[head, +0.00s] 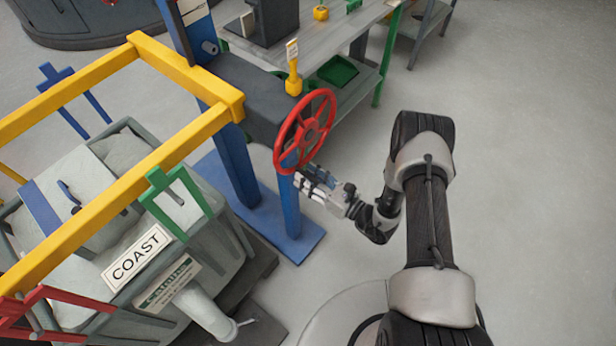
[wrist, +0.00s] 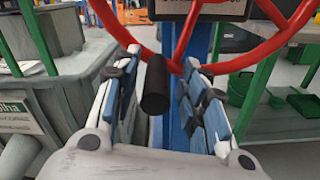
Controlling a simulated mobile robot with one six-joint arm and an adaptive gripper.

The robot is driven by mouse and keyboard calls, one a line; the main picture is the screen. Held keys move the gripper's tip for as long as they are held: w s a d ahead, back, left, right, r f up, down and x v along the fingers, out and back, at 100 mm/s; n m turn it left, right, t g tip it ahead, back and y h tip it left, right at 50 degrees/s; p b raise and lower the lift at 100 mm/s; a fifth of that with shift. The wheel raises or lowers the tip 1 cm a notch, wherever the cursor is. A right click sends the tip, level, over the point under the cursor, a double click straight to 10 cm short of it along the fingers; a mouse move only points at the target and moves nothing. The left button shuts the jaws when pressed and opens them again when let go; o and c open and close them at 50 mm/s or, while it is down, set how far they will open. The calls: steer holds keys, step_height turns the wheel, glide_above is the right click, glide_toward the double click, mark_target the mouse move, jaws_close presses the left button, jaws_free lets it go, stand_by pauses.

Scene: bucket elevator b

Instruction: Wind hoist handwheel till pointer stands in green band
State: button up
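The red handwheel (head: 305,132) is mounted on the dark hoist housing (head: 245,105) on a blue post. Its red rim (wrist: 262,58) and spokes cross the top of the wrist view. A black crank handle (wrist: 155,84) points toward the wrist camera. My gripper (head: 308,180) is at the lower edge of the wheel. In the wrist view my gripper (wrist: 160,62) is open, with its blue-padded fingers on either side of the handle and a visible gap on each side. I cannot make out the pointer or the green band in either view.
A yellow frame (head: 190,75) and a grey machine with a COAST sign (head: 138,256) stand to the left. A grey workbench (head: 312,45) with a green bin (head: 338,71) stands behind the wheel. The floor (head: 530,150) to the right is clear.

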steer(key=shift+w+a, duration=0.15)
steer(key=shift+a, duration=0.05)
steer(key=shift+c, duration=0.5)
steer(key=c, duration=0.7)
jaws_close()
steer(key=shift+d, duration=0.1)
